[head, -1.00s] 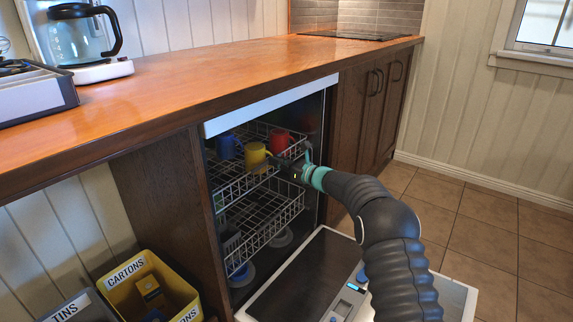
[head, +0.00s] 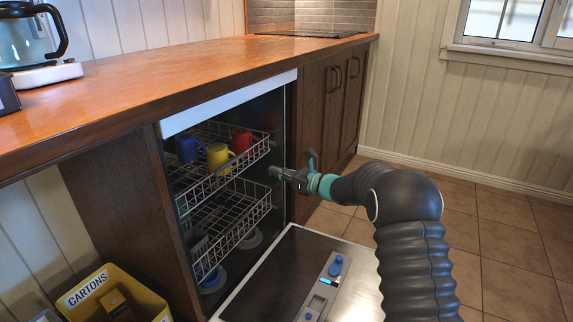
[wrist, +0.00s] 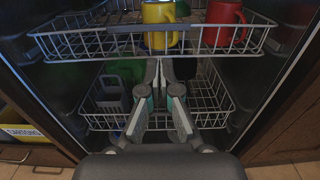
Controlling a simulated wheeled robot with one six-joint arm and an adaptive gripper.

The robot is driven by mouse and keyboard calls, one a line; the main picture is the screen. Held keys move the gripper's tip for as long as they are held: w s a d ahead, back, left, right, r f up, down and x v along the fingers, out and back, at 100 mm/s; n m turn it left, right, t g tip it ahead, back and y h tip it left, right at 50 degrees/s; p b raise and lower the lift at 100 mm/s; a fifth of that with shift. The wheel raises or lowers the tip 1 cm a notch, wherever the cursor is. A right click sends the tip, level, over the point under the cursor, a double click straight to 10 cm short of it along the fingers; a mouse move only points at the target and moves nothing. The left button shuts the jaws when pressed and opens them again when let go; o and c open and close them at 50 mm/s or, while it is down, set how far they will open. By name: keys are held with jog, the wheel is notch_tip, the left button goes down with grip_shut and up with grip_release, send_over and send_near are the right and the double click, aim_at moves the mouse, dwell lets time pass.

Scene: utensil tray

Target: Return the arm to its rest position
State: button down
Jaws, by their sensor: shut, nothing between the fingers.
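My gripper (head: 275,172) is shut and empty. It is in front of the open dishwasher, just right of the racks and apart from them in the head view. In the wrist view my gripper (wrist: 159,76) points at the racks, its fingertips close together below the yellow mug. My arm bends back from it toward the right of the head view.
The upper rack (head: 246,158) holds a blue mug (head: 187,149), a yellow mug (head: 219,157) and a red mug (head: 242,140). The lower rack (head: 262,211) is below. The lowered dishwasher door (head: 275,262) lies under my arm. Open floor (head: 505,225) is at right.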

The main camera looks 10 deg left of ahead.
jog(key=s+f+n+g+h, duration=0.3)
jog(key=s+f+n, duration=0.2)
jog(key=f, duration=0.3)
jog(key=s+d+f+n+g+h, duration=0.25)
jog(key=s+d+n, duration=0.25)
jog(key=s, duration=0.4)
jog(key=s+d+r+n+t+h+p, duration=0.1)
jog(key=s+d+r+n+t+h, duration=0.1)
jog(key=s+d+r, duration=0.4)
jog(key=s+d+r+n+t+h+p, duration=0.1)
jog(key=s+d+r+n+h, duration=0.4)
jog(key=s+d, duration=0.9)
jog(key=s+d+r+n+t+h+p, duration=0.2)
jog(key=s+d+r+n+t+h, duration=0.1)
jog(key=s+d+r, duration=0.5)
jog(key=s+d+n+h, duration=0.1)
jog(key=s+d, duration=0.1)
jog(key=s, duration=0.2)
jog(key=shift+s+d+r+h, duration=0.35)
jog(key=shift+d+r, duration=0.05)
